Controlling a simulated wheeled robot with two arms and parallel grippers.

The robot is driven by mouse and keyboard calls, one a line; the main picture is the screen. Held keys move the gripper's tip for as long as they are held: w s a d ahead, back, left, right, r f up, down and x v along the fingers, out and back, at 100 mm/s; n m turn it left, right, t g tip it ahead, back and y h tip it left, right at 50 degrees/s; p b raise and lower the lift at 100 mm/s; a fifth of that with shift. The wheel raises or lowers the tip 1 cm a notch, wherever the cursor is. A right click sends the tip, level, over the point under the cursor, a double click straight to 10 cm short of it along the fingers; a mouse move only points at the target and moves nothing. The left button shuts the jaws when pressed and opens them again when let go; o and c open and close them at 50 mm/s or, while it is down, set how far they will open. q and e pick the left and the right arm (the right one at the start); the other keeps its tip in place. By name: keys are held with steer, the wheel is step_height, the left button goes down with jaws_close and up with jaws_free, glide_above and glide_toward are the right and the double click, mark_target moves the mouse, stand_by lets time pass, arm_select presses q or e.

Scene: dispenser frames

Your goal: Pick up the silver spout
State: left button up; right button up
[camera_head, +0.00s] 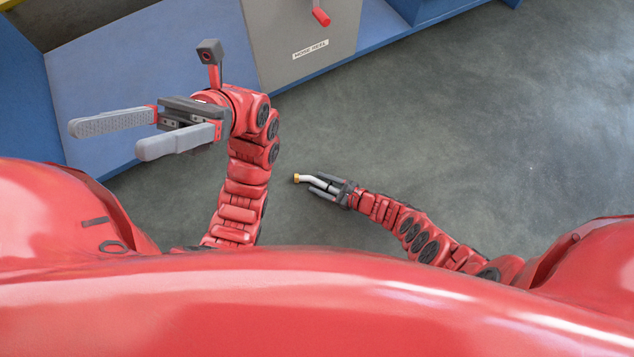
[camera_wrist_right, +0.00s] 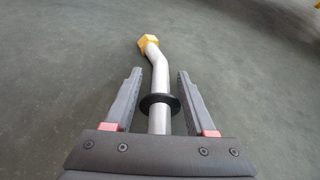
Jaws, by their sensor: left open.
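The silver spout (camera_head: 308,179) shows in the head view between the fingers of my right gripper (camera_head: 322,186). It is a bent silver tube with a yellow tip and a black collar. In the right wrist view the spout (camera_wrist_right: 157,75) runs lengthwise between the fingers of my right gripper (camera_wrist_right: 158,72), its yellow end beyond the fingertips. A gap shows on each side of the tube, so I cannot tell whether the fingers press on it or its collar. Its near end is hidden by the gripper. My left gripper (camera_head: 108,136) is open and empty, further left.
A blue bench or frame (camera_head: 150,60) stands at the back left. A grey panel (camera_head: 300,35) labelled "HOSE REEL" with a red handle (camera_head: 321,17) adjoins it. The grey floor (camera_head: 480,110) is clear at the right.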

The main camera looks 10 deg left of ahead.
jaws_close()
